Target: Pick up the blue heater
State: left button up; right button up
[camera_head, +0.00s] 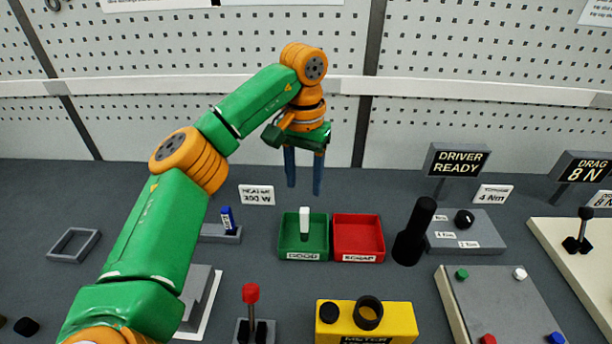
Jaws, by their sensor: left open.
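The blue heater (228,220) appears to be the small blue upright piece with a white mark, standing slightly tilted in a grey holder (228,238) left of the green tray. My left gripper (304,188) is open and empty, its two dark blue fingers pointing down. In the picture it is up and to the right of the blue piece, above the back of the green tray, apart from both. My right gripper is not in view.
A green tray (289,254) holds a white upright piece (304,222); an empty red tray (358,257) adjoins it. A black cylinder (414,231), a yellow meter box (396,319) and a red-topped lever (251,294) stand nearby. A grey frame (73,260) lies left.

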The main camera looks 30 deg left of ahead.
aim_at(226, 212)
jog(key=k, duration=1.5)
